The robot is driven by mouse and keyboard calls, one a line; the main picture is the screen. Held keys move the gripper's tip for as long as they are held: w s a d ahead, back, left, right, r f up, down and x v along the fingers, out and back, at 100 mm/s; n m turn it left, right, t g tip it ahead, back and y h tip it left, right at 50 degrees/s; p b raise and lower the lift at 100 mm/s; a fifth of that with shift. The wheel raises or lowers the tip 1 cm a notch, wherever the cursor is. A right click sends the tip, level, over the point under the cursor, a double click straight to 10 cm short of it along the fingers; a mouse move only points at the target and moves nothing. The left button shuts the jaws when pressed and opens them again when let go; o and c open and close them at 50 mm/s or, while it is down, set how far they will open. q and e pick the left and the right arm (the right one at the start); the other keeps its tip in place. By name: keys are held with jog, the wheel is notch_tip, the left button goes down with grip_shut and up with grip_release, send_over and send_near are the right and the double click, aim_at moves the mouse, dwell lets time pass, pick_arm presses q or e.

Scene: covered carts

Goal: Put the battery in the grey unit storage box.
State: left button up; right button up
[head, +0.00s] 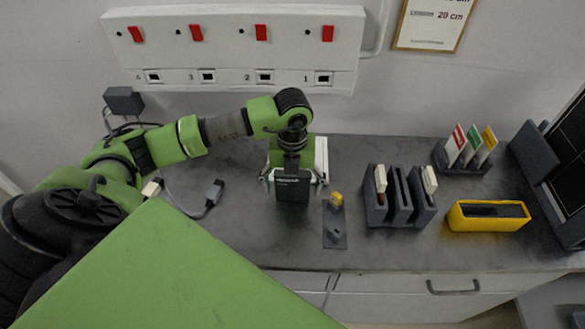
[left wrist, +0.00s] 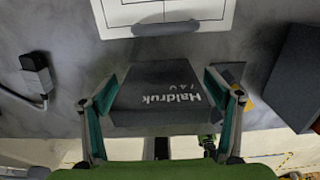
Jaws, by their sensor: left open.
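The battery (head: 292,188) is a dark block with white lettering, standing on the bench in the head view. In the left wrist view the battery (left wrist: 155,88) reads "Haldruk" and sits between my fingers. My left gripper (head: 294,180) is over it and open, one finger on each side; in the left wrist view the gripper (left wrist: 162,112) shows small gaps or light contact, I cannot tell which. A grey box with upright slots (head: 400,196) stands to the right on the bench, with cream-topped pieces in its outer slots. It appears to be the storage box. My right gripper is not in view.
A white panel (head: 321,155) is behind the battery. A small plate with a yellow piece (head: 336,203) lies between battery and grey box. A yellow tray (head: 488,216) and a card holder (head: 463,160) stand at right. A cable with a grey plug (head: 214,192) lies left.

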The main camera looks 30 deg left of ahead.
pick_arm(q)
jog(key=shift+f, duration=0.8)
jog(key=c, duration=1)
jog(key=shift+c, duration=1.3)
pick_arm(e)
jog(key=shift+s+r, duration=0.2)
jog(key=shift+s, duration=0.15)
pick_arm(q)
jog(key=shift+w+r, duration=0.1)
